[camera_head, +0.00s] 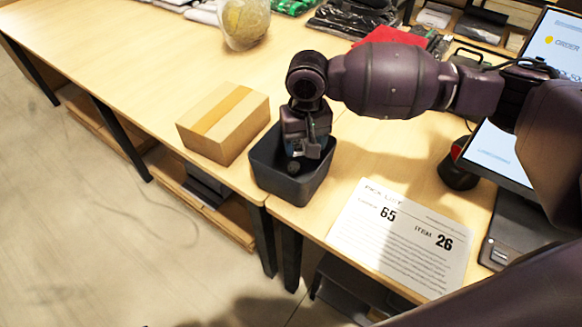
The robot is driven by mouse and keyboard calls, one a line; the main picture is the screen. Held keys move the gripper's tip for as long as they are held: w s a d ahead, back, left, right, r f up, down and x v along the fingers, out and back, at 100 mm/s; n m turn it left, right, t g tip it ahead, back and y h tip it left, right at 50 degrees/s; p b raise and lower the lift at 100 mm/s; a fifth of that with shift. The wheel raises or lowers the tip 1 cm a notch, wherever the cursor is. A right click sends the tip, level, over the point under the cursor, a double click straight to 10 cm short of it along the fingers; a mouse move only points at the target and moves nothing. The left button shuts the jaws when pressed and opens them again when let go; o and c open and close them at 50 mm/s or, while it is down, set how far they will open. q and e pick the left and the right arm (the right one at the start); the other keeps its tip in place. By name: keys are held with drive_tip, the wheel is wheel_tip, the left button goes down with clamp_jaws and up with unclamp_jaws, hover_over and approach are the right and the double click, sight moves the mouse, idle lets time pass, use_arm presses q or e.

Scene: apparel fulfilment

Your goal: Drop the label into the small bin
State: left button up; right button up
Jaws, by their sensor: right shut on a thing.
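The small bin (267,178) is a dark grey open box on the wooden table, near its front edge. My right gripper (301,153) reaches down from above over the bin's mouth, with its fingertips at about rim level. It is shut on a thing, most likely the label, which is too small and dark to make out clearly. A small dark roundish patch shows just below the fingers, and I cannot tell whether it is the label. The gripper hides part of the bin's inside. My left gripper is not in view.
A taped cardboard box (222,122) stands just left of the bin. A pick list sheet (395,235) lies to the right, with a monitor (520,110) and a dark red-and-black device (458,170) beyond. A bagged yellow item (245,22) and folded clothes lie at the back.

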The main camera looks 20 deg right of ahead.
wheel_tip(320, 180, down, 2)
drive_tip(key=shift+f+b, duration=0.1)
drive_tip(key=shift+b, duration=0.4)
drive_tip(key=shift+f, duration=0.1)
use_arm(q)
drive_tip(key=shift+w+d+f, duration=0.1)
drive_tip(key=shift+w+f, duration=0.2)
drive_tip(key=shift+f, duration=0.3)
use_arm(e)
drive_tip(key=o, duration=0.7)
drive_tip(key=shift+r, duration=0.2)
wheel_tip(320, 180, up, 9)
drive_tip(key=shift+r+p, duration=0.1)
drive_tip(key=shift+p, duration=0.95)
drive_tip(key=shift+r, duration=0.7)
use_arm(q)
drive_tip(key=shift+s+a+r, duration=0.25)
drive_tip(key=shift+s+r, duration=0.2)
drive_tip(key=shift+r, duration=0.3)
